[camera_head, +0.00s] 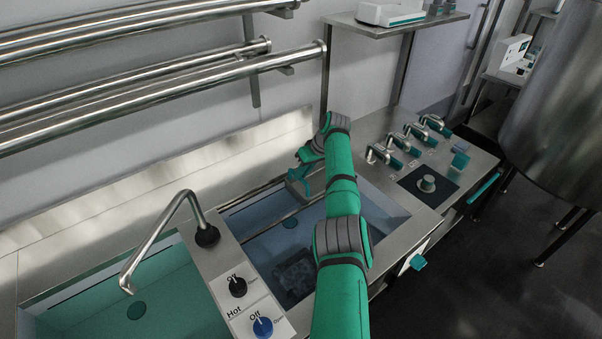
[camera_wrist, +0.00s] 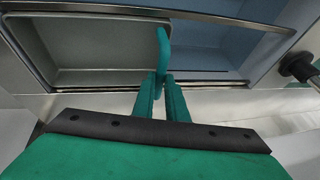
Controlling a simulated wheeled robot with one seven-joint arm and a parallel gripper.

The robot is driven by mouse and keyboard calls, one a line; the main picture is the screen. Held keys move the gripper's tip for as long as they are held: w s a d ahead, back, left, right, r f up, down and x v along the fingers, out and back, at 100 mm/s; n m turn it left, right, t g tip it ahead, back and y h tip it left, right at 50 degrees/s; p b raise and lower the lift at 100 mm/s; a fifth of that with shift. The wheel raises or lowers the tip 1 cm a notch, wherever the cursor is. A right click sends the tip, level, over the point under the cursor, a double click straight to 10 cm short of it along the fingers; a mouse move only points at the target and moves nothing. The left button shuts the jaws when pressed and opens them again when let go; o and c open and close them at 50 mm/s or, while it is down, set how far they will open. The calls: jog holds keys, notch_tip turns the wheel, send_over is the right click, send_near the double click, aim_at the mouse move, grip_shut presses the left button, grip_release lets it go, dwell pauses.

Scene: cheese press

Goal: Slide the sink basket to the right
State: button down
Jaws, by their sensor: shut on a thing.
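The sink basket (camera_wrist: 95,50) is a grey rectangular tray in the left part of the wrist view, set across the blue sink basin. A teal handle (camera_wrist: 163,48) stands at its right edge in that view. My gripper (camera_wrist: 161,82) is shut on this handle, its two teal fingers close together. In the head view my gripper (camera_head: 298,175) is at the back of the middle sink (camera_head: 265,245), over its rear rim. My green arm crosses the sink and hides much of the basket there.
A tap (camera_head: 160,235) and the Hot control panel (camera_head: 240,290) stand left of this sink, beside a green-tinted sink (camera_head: 130,300). Several small taps (camera_head: 405,140) stand on the right counter. Steel pipes (camera_head: 150,95) run along the wall. A dark blurred object (camera_head: 295,275) lies in the basin.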

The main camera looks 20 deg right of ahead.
jog(key=c, duration=1.8)
grip_release()
jog(key=shift+w+d, duration=0.15)
jog(key=shift+o, duration=0.2)
jog(key=shift+r, duration=0.1)
jog(key=v, duration=1)
jog(key=shift+s+r, duration=0.2)
jog(key=shift+r, duration=0.1)
jog(key=shift+d, duration=0.1)
